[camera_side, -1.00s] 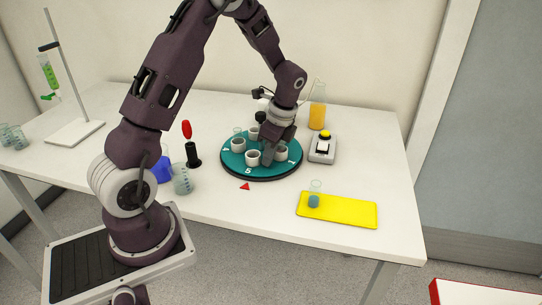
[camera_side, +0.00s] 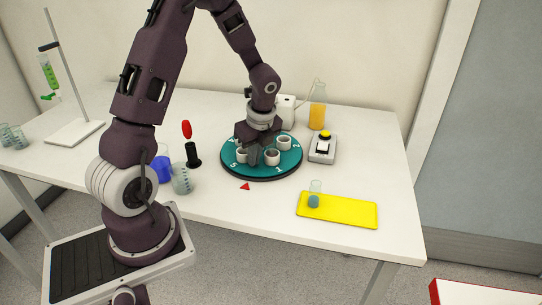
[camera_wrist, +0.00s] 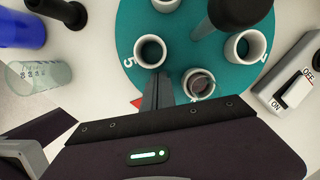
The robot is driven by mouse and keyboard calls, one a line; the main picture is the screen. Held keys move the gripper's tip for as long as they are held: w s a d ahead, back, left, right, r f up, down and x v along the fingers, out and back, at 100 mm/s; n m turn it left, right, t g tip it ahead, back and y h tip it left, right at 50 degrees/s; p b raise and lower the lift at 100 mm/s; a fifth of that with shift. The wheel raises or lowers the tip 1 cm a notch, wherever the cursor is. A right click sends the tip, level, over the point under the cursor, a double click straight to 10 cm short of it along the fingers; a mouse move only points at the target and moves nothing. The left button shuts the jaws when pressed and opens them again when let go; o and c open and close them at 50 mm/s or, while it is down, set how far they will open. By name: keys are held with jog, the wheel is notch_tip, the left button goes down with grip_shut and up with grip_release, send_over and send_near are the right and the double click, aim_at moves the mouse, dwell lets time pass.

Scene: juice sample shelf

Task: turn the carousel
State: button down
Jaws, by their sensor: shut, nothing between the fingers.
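The carousel (camera_side: 258,173) is a round teal disc with white numbers on a dark base. White cups stand on it, among them one at the front (camera_side: 271,158) and one at the right (camera_side: 284,143). In the wrist view its teal top (camera_wrist: 138,20) shows a dark centre post (camera_wrist: 240,12). My gripper (camera_side: 252,160) is low over the front of the disc, shut and empty. In the wrist view its fingers (camera_wrist: 157,92) sit between two cups, the left one (camera_wrist: 150,51) and the right one (camera_wrist: 198,84); whether they touch either is unclear. My gripper hides the rear cups.
A red triangle (camera_side: 245,186) lies on the table before the disc. A switch box (camera_side: 322,149) and orange bottle (camera_side: 318,108) stand right; a yellow tray (camera_side: 345,211) is front right. A red-topped black stand (camera_side: 193,155) and glass beaker (camera_side: 181,179) stand close at left.

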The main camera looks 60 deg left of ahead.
aim_at(238, 151)
jog(key=shift+s+a+m+t, duration=0.2)
jog(key=shift+s+a+m, duration=0.25)
jog(key=shift+m, duration=0.3)
jog(key=shift+s+a+m+t, duration=0.2)
jog(key=shift+s+a+m, duration=0.15)
jog(key=shift+m, duration=0.4)
jog(key=shift+s+a+m, duration=0.25)
jog(key=shift+a+m, duration=0.45)
jog(key=shift+s+a, duration=0.3)
jog(key=shift+a, duration=0.55)
jog(key=shift+s+a, duration=0.1)
jog(key=shift+a, duration=1.65)
jog(key=shift+w+a, duration=0.35)
jog(key=shift+a, duration=0.45)
jog(key=shift+w+a, duration=0.1)
jog(key=shift+a, duration=0.1)
